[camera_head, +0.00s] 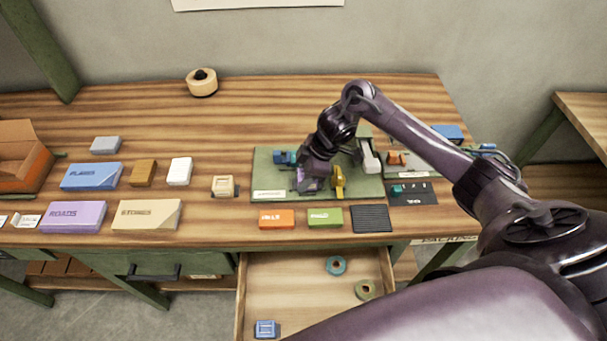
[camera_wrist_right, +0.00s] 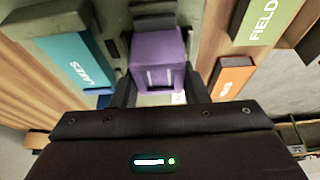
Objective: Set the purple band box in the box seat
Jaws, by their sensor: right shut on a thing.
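The purple band box (camera_wrist_right: 158,60) shows between the two fingers of my right gripper (camera_wrist_right: 160,88) in the wrist view, with pale marks on its near face. My right gripper (camera_head: 312,180) is shut on it. In the head view the gripper is low over the left half of the green board (camera_head: 262,175), and little of the box can be told from the gripper there. I cannot tell whether the box touches the board. The box seat cannot be made out clearly; the gripper and box may hide it. My left gripper is not in view.
A blue block (camera_head: 283,157), a yellow piece (camera_head: 338,182) and a pale clamp-like piece (camera_head: 370,158) stand close around the gripper. Orange (camera_head: 276,219) and green (camera_head: 325,217) labelled blocks and a dark ribbed pad (camera_head: 371,218) lie in front. An open drawer (camera_head: 300,300) extends below.

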